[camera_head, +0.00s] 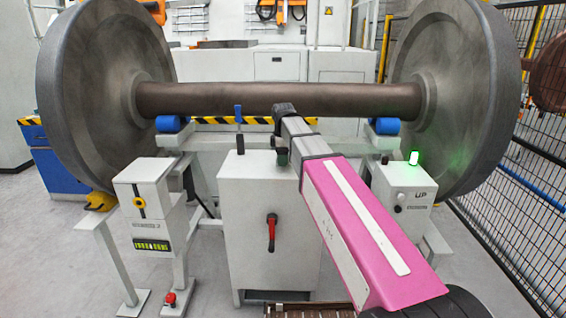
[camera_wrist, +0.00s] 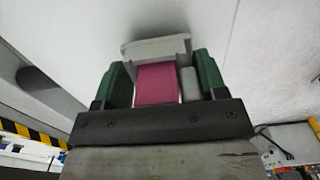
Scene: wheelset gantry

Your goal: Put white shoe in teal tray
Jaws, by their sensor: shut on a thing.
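In the wrist view my gripper (camera_wrist: 160,84) has a dark green finger on each side. It is shut on a pale piece, which I take to be the white shoe (camera_wrist: 156,47). Its wide off-white end shows beyond the fingers, and a magenta face shows between them. Its far side is hidden. In the head view my pink arm reaches forward to the middle of the gantry. The held piece cannot be made out there. I see no teal tray in either view.
A wheelset axle (camera_head: 275,100) runs between two large wheels (camera_head: 105,90). Below it stand a grey cabinet (camera_head: 250,235) with a red handle (camera_head: 271,232), a left control post (camera_head: 150,215) and a right box (camera_head: 402,190) with a green lamp. Mesh fencing (camera_head: 510,200) closes the right side.

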